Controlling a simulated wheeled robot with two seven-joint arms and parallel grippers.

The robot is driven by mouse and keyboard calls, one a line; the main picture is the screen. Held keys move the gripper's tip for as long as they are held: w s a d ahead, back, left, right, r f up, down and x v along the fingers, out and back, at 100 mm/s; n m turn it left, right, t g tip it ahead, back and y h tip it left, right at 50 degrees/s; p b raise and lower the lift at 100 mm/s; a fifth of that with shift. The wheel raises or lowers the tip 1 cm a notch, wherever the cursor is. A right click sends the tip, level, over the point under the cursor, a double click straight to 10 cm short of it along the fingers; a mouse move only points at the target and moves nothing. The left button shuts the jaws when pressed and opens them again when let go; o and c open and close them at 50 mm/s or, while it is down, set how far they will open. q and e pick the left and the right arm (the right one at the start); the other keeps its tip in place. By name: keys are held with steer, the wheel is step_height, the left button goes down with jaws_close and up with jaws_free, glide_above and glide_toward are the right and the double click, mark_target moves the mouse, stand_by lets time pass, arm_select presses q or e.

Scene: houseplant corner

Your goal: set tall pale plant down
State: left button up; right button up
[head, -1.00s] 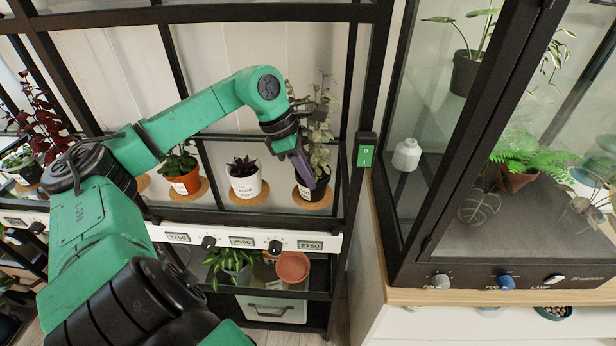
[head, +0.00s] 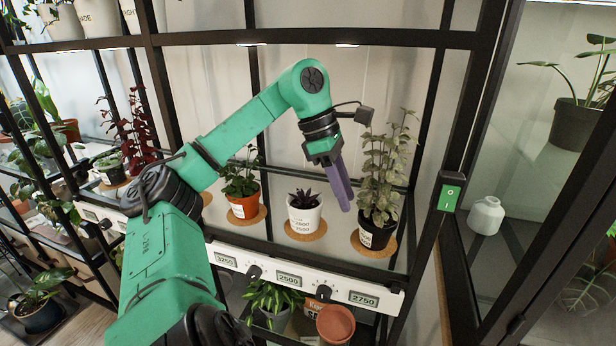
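The tall pale plant (head: 385,170) stands upright in a black pot (head: 375,234) with a white label. The pot rests on a round cork mat (head: 392,249) at the right end of the shelf. My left gripper (head: 344,208) is to the left of the plant, apart from the pot, with its purple fingers pointing down. The fingers overlap in this view, so the gap between them does not show. Nothing is seen held in it. My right gripper is out of view.
A white pot (head: 304,218) with a dark plant and an orange pot (head: 243,206) stand on cork mats to the left. A black rack post with a green switch (head: 449,197) is close on the right. Dials and number plates (head: 289,279) line the shelf front.

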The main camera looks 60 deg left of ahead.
arm_select(q)
steer(key=s+a+b, duration=0.4)
steer(key=a, duration=0.2)
steer(key=shift+s+a, duration=0.2)
steer(key=shift+s, duration=0.15)
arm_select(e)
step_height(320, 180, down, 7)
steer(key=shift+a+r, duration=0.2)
arm_select(q)
steer(key=shift+f, duration=0.1)
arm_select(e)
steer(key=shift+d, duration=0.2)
